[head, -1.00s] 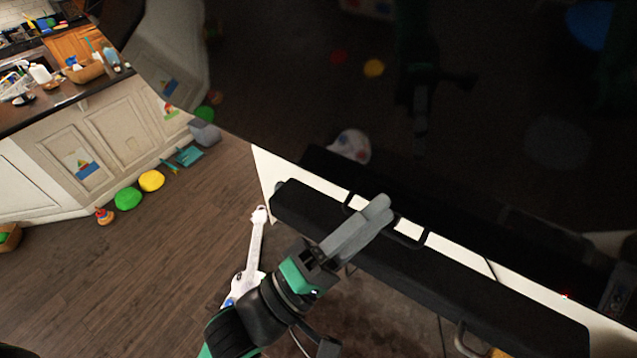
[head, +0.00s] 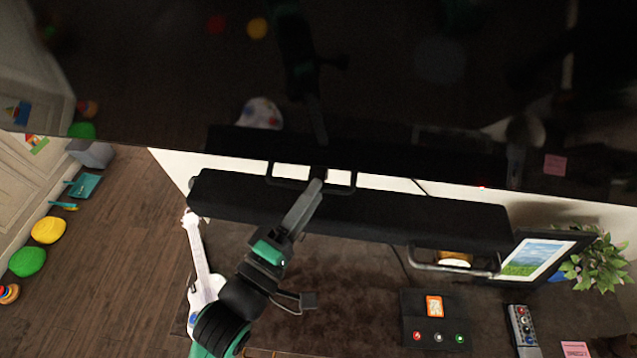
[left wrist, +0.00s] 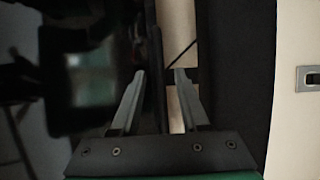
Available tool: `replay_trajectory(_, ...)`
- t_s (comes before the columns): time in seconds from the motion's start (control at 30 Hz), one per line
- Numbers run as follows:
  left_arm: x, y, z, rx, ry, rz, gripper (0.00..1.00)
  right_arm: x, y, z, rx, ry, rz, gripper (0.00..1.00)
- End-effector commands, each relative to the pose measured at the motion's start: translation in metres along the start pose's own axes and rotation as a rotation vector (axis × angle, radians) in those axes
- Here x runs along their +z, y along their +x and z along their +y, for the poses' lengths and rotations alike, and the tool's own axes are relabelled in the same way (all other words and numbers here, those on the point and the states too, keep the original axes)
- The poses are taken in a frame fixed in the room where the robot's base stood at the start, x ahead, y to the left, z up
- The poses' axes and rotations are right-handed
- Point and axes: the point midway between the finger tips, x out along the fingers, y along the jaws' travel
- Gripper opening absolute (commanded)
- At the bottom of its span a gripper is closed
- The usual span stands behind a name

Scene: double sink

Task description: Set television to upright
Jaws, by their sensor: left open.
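The television (head: 380,90) is a large dark glossy screen filling the top of the head view. Its lower edge slants slightly down to the right, and its screen mirrors the room and my arm. My left gripper (head: 316,184) reaches up over the black soundbar to the television's lower edge and stand frame. In the left wrist view my left gripper (left wrist: 160,74) has its fingers apart. The television's dark edge (left wrist: 157,85) runs between them, with the screen on the left. I cannot tell whether the fingers touch it. My right gripper is not in view.
The black soundbar (head: 350,212) lies below the television. A white toy guitar (head: 203,265) stands at the left. A picture frame (head: 540,258), a plant (head: 597,262), a black box with buttons (head: 433,318) and a remote (head: 522,326) sit at the right.

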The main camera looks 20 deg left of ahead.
Motion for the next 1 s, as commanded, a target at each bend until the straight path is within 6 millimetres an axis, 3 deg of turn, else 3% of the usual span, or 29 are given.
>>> replay_trajectory(0.2, 0.0, 0.026, 0.001, 0.0, 0.0, 0.0, 0.45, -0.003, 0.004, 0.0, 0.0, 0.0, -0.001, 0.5)
replay_trajectory(0.47, 0.0, 0.028, 0.0, 0.0, 0.0, 0.0, 0.45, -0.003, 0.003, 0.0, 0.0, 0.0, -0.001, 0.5)
replay_trajectory(0.73, 0.0, 0.028, 0.0, 0.0, 0.0, 0.0, 0.0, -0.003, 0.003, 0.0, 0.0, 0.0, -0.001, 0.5)
replay_trajectory(1.0, 0.0, 0.028, 0.0, 0.0, 0.0, 0.0, 0.0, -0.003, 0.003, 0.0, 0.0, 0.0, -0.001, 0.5)
